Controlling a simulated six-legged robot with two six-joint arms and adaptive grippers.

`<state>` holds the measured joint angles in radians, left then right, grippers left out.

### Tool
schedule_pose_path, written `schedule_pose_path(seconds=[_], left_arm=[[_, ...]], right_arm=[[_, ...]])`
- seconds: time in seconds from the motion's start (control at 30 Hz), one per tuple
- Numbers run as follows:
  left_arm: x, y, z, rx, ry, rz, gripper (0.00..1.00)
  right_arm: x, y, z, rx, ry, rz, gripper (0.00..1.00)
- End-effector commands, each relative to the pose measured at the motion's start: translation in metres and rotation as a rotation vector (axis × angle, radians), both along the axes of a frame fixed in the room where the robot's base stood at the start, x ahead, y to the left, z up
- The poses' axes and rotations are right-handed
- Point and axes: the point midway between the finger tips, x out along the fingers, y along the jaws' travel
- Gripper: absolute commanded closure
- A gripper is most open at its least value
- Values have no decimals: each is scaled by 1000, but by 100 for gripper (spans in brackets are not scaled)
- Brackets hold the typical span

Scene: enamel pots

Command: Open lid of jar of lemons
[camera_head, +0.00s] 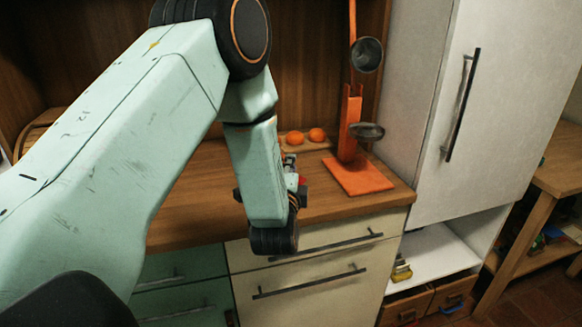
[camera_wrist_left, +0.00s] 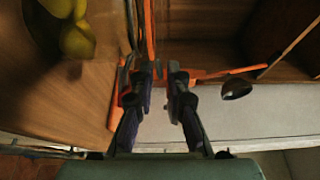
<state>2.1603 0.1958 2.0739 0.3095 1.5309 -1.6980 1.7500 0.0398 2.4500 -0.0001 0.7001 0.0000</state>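Yellow lemons (camera_wrist_left: 75,28) show at the upper left of the left wrist view, inside what looks like a glass jar. I cannot make out its lid. In the head view the jar is not seen, and my left arm covers much of the worktop. My left gripper (camera_wrist_left: 163,75) has its two dark fingers apart with nothing visible between them. The lemons are off to the left of the fingers, not touching them. In the head view the gripper is mostly hidden behind my left forearm. My right gripper is in neither view.
An orange stand (camera_head: 358,177) with hanging metal ladles (camera_head: 367,55) is right of my left arm on the wooden worktop (camera_head: 193,200). A tall white cabinet (camera_head: 421,90) bounds the right; drawers (camera_head: 310,270) are below.

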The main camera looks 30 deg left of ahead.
Motion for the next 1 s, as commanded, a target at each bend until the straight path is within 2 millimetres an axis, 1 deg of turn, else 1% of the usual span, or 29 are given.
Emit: schedule_pose_path(seconds=[0.3,0.5,1.0], left_arm=[[4,0,0,0,1,-3,85],[4,0,0,0,1,-4,100],[4,0,0,0,0,-4,100]], right_arm=[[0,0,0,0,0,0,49],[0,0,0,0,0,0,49],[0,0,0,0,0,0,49]])
